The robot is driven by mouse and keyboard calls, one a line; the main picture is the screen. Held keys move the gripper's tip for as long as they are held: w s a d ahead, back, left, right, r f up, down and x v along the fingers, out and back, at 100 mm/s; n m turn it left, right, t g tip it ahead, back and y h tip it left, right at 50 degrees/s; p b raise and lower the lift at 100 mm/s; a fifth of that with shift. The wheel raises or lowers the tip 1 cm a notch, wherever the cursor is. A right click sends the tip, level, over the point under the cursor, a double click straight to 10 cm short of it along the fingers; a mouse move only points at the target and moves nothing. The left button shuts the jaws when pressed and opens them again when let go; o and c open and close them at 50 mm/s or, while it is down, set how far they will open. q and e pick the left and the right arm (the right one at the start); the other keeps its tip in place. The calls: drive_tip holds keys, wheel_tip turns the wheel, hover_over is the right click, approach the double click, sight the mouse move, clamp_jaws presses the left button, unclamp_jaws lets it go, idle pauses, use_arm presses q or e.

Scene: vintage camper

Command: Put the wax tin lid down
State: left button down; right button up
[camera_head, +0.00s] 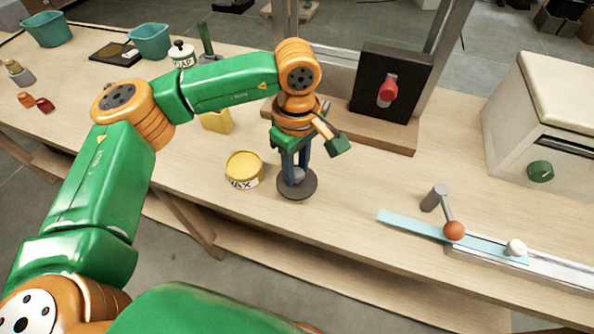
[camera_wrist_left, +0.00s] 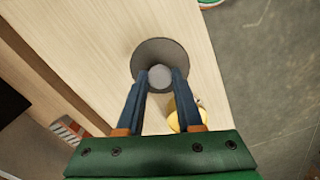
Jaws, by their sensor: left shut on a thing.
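The wax tin lid (camera_head: 297,188) is a dark grey round disc with a lighter grey knob. My left gripper (camera_head: 295,174) points down and is shut on the knob. In the left wrist view the lid (camera_wrist_left: 148,50) lies below the blue fingers (camera_wrist_left: 160,78), with the knob between their tips. The lid is flat and low over the bench top, near its front edge; I cannot tell if it touches the wood. The wax tin (camera_head: 244,172), white with a yellow top and WAX lettering, stands just left of the lid. My right gripper is not in view.
A yellow block (camera_head: 217,121) stands behind the tin. A black panel with a red knob (camera_head: 388,90) stands behind my gripper. A light blue strip (camera_head: 412,226) and a grey lever with an orange ball (camera_head: 454,230) lie to the right. Bare bench separates them from the lid.

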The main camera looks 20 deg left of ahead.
sight(297, 169)
use_arm(q)
drive_tip(key=f, duration=0.1)
drive_tip(key=f+p, duration=0.1)
drive_tip(key=f, duration=0.1)
drive_tip(key=shift+w+a+f+p, duration=0.15)
drive_tip(key=shift+w+f+p, duration=0.1)
drive_tip(key=shift+f+p, duration=0.1)
drive_tip(key=shift+f+b, duration=0.3)
drive_tip(key=shift+b, duration=0.15)
drive_tip(key=c, duration=0.6)
unclamp_jaws()
drive_tip(key=shift+r, duration=0.1)
drive_tip(key=shift+o, duration=0.2)
drive_tip(key=shift+r+p, duration=0.2)
drive_tip(key=shift+p, duration=0.1)
drive_tip(key=shift+r, duration=0.35)
wheel_tip(297, 169, up, 11)
drive_tip(key=shift+r+b, duration=0.15)
drive_tip(key=shift+b, duration=0.85)
